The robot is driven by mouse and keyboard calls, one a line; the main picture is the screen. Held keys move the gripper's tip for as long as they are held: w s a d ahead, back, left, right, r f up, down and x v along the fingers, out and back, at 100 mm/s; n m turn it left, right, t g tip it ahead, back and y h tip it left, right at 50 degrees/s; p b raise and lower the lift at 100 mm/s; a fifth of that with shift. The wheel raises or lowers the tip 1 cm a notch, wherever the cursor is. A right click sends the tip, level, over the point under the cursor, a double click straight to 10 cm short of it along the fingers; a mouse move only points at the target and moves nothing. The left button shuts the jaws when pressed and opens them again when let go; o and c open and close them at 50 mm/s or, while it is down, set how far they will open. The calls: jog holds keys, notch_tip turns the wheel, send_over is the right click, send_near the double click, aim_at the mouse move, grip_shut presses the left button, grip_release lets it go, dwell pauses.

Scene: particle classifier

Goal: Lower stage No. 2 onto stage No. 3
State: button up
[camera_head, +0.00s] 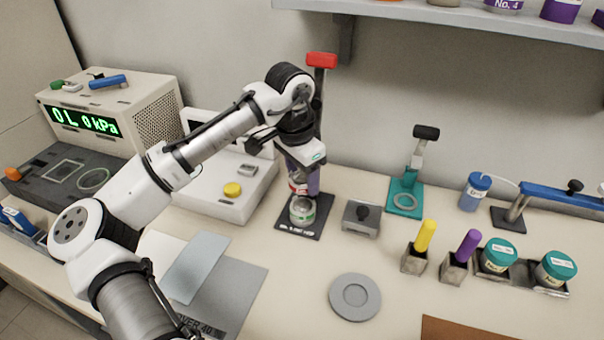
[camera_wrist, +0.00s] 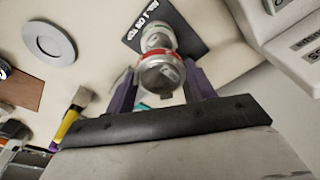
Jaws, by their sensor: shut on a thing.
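My gripper (camera_head: 302,184) points down over the dark base plate. It is shut on a metal stage with a red band (camera_wrist: 160,76), between its two purple fingers in the wrist view. No number is readable on this stage. Below it a silver stage with a green-marked label (camera_head: 302,214) stands upright on the dark plate; it also shows in the wrist view (camera_wrist: 156,38). The held stage is roughly above the lower one. I cannot tell whether they touch. The fingers partly hide the held stage in the head view.
The dark base plate (camera_head: 287,229) carries white lettering. A stand with a red top (camera_head: 322,60) rises behind my gripper. A grey ring disc (camera_head: 355,298) lies in front. A white device (camera_head: 215,180) stands left.

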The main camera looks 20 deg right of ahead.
aim_at(302, 205)
jog(key=shift+f+b, duration=1.85)
jog(key=shift+b, duration=0.15)
jog(key=shift+f, duration=0.4)
jog(key=shift+p, duration=0.85)
jog(key=shift+f, duration=0.5)
jog(key=o, duration=1.1)
jog(key=shift+o, duration=0.2)
